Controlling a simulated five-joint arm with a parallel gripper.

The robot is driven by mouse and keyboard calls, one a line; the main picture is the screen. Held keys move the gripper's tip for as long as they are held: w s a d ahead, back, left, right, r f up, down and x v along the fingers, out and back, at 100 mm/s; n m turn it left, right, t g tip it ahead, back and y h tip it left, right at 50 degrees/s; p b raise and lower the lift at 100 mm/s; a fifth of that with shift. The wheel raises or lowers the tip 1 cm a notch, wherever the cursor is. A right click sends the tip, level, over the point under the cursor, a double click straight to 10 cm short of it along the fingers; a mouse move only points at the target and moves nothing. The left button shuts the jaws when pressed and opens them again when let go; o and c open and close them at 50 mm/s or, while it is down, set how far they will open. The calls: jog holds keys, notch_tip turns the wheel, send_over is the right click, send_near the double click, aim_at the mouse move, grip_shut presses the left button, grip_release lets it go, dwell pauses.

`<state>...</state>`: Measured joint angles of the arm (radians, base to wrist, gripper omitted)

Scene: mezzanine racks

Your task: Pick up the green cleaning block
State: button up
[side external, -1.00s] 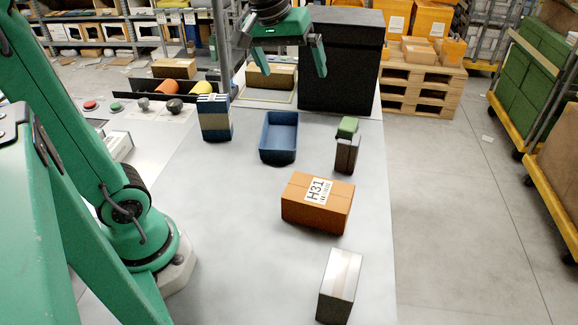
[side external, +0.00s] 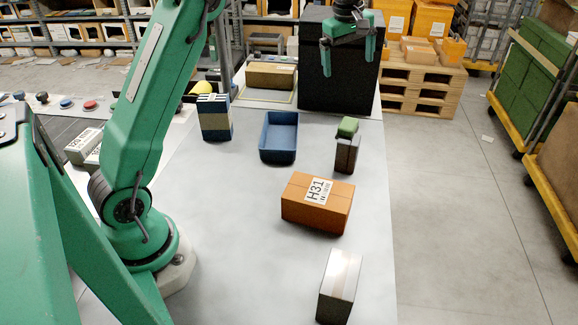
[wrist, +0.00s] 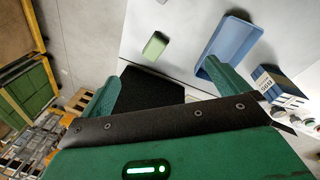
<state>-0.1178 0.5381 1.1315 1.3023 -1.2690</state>
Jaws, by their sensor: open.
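A blue tray (side external: 279,160) stands left of the block. An orange box marked H31 (side external: 302,218) and a white-topped box (side external: 341,280) stand nearer. A tall black box (side external: 322,75) stands behind. A striped box (side external: 214,120) is farther left.

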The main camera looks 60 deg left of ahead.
jog(key=w+a+f+n+g, duration=0.1)
jog(key=w+a+f+n, duration=0.25)
jog(key=w+f, duration=0.35)
jog(key=n+g, duration=0.1)
jog(key=n, duration=0.4)
send_over(348, 123)
notch_tip(348, 123, down, 10)
jog(key=shift+w+d+r, duration=0.1)
jog(key=shift+w+r, duration=0.05)
jog(key=shift+f, duration=1.75)
jog(key=shift+f, duration=2.6)
jog(key=c, duration=1)
